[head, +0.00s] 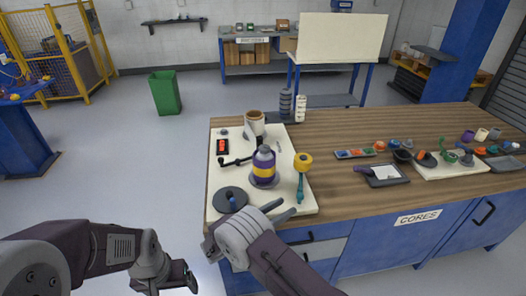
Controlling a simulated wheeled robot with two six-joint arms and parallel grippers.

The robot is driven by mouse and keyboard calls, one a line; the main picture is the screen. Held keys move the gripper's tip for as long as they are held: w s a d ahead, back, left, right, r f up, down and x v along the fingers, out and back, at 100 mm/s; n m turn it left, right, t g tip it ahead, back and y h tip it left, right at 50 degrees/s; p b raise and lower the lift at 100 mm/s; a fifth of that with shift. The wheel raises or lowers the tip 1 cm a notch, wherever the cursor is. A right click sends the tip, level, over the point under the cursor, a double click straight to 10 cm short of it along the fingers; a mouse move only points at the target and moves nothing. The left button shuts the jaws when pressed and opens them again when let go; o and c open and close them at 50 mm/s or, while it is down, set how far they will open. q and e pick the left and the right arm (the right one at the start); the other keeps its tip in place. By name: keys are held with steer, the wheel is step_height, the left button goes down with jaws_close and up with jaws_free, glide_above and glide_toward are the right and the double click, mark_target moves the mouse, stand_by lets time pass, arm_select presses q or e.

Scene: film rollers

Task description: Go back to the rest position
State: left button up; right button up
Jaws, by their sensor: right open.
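My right gripper (288,206) is over the near edge of the white board (310,205), its two fingers apart and nothing seen between them. The roller (302,163), with a yellow head and teal handle, lies on the board just beyond these fingers. My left gripper (186,276) is low at the bottom left, off the table and above the grey floor. Its jaw opening does not show clearly.
The board also carries a purple bottle (264,165), a dark round disc (230,199) and a brown-topped container (255,124). A dark tray (385,175) and a second board (452,170) with small coloured parts lie to the right. Wooden tabletop (345,203) is bare between them.

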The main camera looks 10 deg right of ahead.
steer(key=w+d+r+m+g+h+p, duration=0.1)
steer(key=d+r+m+g+p, duration=0.2)
steer(key=d+r, duration=0.55)
steer(key=s+d+r+m+g+y+p, duration=0.1)
steer(key=s+d+r+m+g+y, duration=0.2)
steer(key=s+d+r+m+g, duration=0.45)
steer(key=s+a+f+m+y+p, duration=0.1)
steer(key=s+f+m+y, duration=0.15)
steer(key=s, duration=0.35)
steer(key=s+a+f+m+y, duration=0.2)
steer(key=s+m+y, duration=0.1)
steer(key=s+y, duration=0.15)
steer(key=s+a+f+m+y+p, duration=0.1)
steer(key=s+f+m+y, duration=0.2)
steer(key=s, duration=0.3)
steer(key=w+a+f+m+t+y, duration=0.1)
steer(key=a+f+m+t+y, duration=0.2)
steer(key=a+m, duration=0.4)
steer(key=shift+w+a+f+y, duration=0.4)
steer(key=shift+a+y, duration=0.1)
steer(key=shift+a, duration=0.1)
